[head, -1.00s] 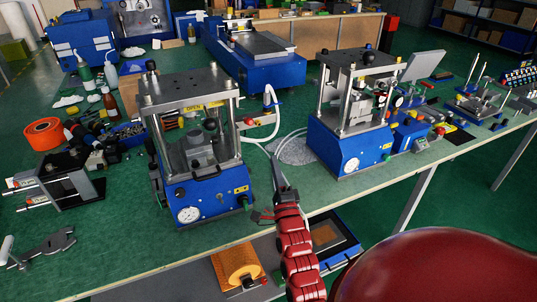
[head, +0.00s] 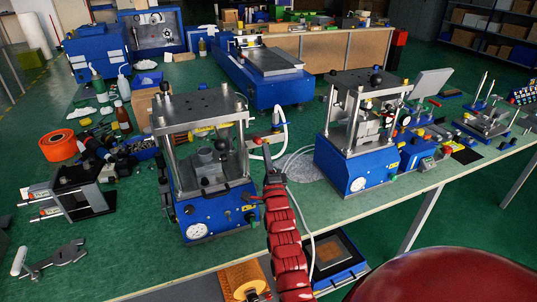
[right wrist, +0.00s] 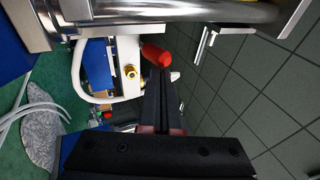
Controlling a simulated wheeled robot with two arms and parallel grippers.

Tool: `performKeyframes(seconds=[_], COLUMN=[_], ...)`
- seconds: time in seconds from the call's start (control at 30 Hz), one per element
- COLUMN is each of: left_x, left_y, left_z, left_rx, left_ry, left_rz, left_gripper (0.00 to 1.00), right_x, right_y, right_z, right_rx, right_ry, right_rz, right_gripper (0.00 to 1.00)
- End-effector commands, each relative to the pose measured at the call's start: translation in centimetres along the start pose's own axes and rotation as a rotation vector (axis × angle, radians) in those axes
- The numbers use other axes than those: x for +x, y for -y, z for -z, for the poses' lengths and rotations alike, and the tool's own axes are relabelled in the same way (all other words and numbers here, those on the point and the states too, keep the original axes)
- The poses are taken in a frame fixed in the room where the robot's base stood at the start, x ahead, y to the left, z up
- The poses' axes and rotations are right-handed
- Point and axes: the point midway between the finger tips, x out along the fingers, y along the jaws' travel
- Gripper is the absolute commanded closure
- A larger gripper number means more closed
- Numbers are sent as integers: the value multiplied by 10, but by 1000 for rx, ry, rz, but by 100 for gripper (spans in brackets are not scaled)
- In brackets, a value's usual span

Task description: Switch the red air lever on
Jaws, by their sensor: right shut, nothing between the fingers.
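The red air lever (right wrist: 154,53) shows in the right wrist view, beside a brass fitting (right wrist: 130,71) and a white hose. In the head view the lever (head: 276,117) is small, at the right rear of the near blue press (head: 215,212). My right gripper (head: 272,166) is shut and empty, in front of the press's right side. In the right wrist view its closed dark fingers (right wrist: 160,78) point at the lever, their tips close to it. I cannot tell whether they touch. My left gripper is not in view.
The near press's metal posts and top plate (head: 196,110) stand close to my right gripper. A second blue press (head: 360,170) stands to the right, with loose pale tubing (head: 298,160) between them. Tools and an orange spool (head: 59,146) lie on the left.

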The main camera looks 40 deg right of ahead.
Motion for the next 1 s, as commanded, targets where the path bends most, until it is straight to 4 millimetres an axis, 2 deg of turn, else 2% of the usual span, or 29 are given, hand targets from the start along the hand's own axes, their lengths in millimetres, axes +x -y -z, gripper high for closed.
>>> performKeyframes(seconds=[0.83,1.0], left_x=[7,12], left_y=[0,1], left_z=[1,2], left_rx=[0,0], left_ry=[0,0], left_rz=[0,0], left_gripper=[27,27], right_x=[6,10], right_y=[12,20], right_z=[-1,-1], right_rx=[-20,-32], right_ry=[1,0], right_rz=[-111,-169], right_gripper=[100,100])
